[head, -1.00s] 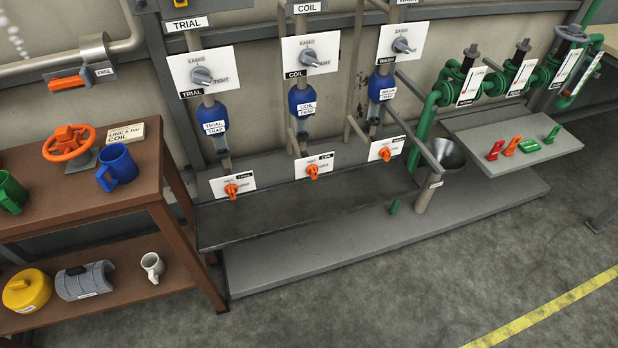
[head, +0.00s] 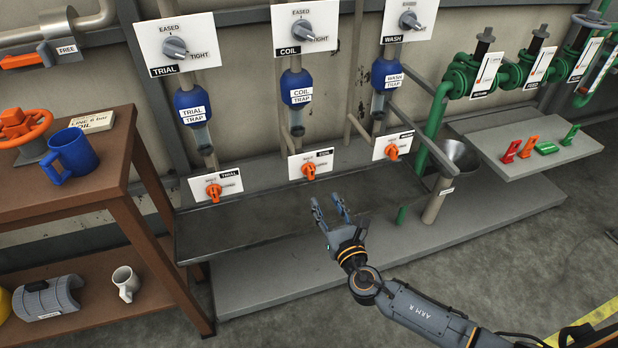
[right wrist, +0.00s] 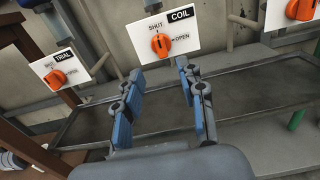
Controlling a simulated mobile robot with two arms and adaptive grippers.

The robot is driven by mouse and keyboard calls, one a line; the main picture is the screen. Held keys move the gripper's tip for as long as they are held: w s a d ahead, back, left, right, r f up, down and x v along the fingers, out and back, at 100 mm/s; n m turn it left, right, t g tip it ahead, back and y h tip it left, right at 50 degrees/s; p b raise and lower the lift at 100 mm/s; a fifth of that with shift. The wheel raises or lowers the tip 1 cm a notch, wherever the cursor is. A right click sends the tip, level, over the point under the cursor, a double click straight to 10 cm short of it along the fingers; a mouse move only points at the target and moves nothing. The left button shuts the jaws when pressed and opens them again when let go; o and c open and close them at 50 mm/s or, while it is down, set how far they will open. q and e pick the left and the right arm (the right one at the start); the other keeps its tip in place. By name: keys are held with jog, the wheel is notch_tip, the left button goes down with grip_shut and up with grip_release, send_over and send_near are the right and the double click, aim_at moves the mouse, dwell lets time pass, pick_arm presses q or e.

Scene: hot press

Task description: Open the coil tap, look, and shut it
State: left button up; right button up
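The coil tap (head: 309,171) is an orange knob on a white plate marked SHUT and OPEN, below the blue coil trap (head: 296,90). It also shows in the right wrist view (right wrist: 161,44), upper middle, with its pointer seeming to be toward SHUT. My right gripper (head: 328,204) is open and empty, in front of and below the coil tap, apart from it. In the right wrist view its two fingers (right wrist: 158,72) are spread, with the coil plate beyond them. My left gripper is not in view.
The trial tap (head: 214,191) and wash tap (head: 391,152) flank the coil tap. A long grey trough (head: 240,232) runs beneath them. A brown shelf (head: 100,190) with a blue mug (head: 72,152) stands at left. A funnel (head: 458,155) stands at right. Space around my right gripper is clear.

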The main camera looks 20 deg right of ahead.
aim_at(312, 175)
jog(key=w+b, duration=0.1)
jog(key=w, duration=0.9)
jog(key=shift+a+f, duration=0.1)
jog(key=shift+a, duration=0.05)
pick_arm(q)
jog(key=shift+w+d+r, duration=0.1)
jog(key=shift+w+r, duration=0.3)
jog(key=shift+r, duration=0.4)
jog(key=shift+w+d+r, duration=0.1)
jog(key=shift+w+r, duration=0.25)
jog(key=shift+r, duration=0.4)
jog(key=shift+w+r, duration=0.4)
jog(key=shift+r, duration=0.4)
pick_arm(e)
jog(key=shift+w, duration=0.6)
pick_arm(q)
jog(key=shift+b, duration=0.3)
pick_arm(e)
jog(key=c, duration=0.8)
